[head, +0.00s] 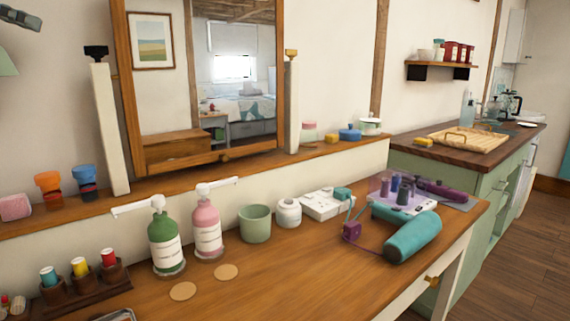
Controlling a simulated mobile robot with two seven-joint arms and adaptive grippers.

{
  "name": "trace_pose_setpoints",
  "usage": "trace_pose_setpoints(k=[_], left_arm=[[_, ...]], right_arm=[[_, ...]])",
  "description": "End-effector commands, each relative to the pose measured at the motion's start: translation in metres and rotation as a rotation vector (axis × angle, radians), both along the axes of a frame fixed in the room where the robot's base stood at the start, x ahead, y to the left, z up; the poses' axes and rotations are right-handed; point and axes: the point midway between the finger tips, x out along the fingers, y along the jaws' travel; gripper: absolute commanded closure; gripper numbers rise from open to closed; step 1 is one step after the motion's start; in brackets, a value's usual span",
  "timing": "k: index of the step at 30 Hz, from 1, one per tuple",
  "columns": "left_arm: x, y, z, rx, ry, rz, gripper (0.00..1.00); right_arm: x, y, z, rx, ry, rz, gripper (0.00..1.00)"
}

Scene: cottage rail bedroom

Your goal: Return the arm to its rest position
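My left gripper (22,18) shows as a small dark grey shape at the top left corner of the head view, cut by the left edge. It is raised in front of the wall, apart from everything on the dressing table (290,290). I see nothing held in it, but too little shows to tell whether its fingers are open or shut. My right gripper is not in view.
A mirror (132,100) stands behind. The table's front middle is clear.

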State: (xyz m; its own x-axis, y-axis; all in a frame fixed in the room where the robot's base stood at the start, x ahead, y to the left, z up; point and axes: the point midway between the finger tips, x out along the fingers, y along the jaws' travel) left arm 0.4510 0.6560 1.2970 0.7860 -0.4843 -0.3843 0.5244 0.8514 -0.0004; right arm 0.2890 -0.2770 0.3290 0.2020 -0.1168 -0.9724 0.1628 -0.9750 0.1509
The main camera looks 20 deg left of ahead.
Motion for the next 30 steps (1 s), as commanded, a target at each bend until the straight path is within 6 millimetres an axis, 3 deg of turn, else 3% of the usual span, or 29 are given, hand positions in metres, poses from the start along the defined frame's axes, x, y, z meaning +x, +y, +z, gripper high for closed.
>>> trace_pose_setpoints(k=[3, 8, 26, 30], left_arm=[[-0.006, 0.003, 0.002, 0.001, 0.001, -0.001, 0.85], [0.010, -0.007, -0.006, 0.001, 0.000, -0.004, 0.85], [0.089, -0.056, -0.044, 0.000, 0.000, -0.002, 0.85], [0.086, -0.056, -0.041, -0.001, -0.007, 0.053, 0.85]], right_arm=[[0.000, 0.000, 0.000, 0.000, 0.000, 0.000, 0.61], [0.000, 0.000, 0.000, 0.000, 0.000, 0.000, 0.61], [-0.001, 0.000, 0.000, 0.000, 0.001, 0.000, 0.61], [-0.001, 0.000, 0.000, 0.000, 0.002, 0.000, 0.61]])
